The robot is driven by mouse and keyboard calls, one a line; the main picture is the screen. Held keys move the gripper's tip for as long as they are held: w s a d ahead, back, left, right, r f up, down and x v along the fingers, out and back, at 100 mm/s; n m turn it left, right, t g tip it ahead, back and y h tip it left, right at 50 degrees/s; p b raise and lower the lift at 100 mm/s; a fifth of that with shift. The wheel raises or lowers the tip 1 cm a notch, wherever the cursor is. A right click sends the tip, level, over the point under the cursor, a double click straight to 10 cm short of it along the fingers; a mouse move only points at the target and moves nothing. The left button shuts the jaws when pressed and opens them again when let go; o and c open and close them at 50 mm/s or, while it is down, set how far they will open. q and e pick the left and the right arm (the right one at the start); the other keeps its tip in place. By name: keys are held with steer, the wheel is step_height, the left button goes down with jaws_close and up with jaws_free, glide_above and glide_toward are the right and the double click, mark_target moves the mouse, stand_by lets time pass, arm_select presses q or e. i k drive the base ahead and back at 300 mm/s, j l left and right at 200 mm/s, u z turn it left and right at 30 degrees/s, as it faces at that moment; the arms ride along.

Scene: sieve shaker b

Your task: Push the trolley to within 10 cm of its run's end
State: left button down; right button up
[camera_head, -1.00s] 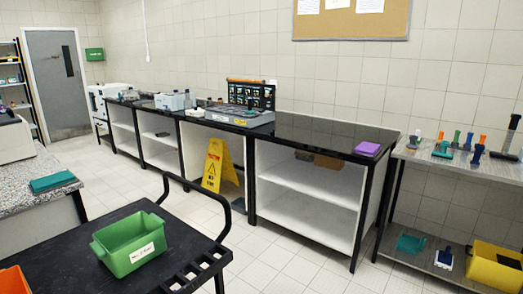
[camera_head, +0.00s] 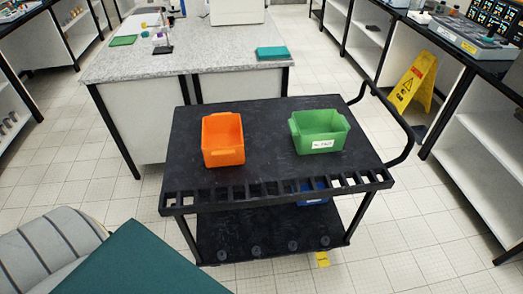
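The black trolley (camera_head: 265,125) stands in the middle of the head view, with a push handle (camera_head: 395,120) on its right side and a lower shelf. An orange bin (camera_head: 222,140) sits on the left of its top. A green bin (camera_head: 320,132) with a white label sits on the right of the top. Part of a blue object (camera_head: 313,190) shows below the slotted near edge. A small yellow patch (camera_head: 322,259) shows on the floor by the trolley's near side. Neither of my grippers is in view.
A grey speckled bench (camera_head: 180,62) stands just beyond the trolley. A yellow wet-floor sign (camera_head: 413,82) stands by the right-hand bench. A teal surface (camera_head: 135,262) and a grey ribbed object (camera_head: 50,250) fill the near left. Tiled floor right of the trolley is clear.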

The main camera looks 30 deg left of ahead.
mark_target(250, 211)
steer(key=u, duration=0.85)
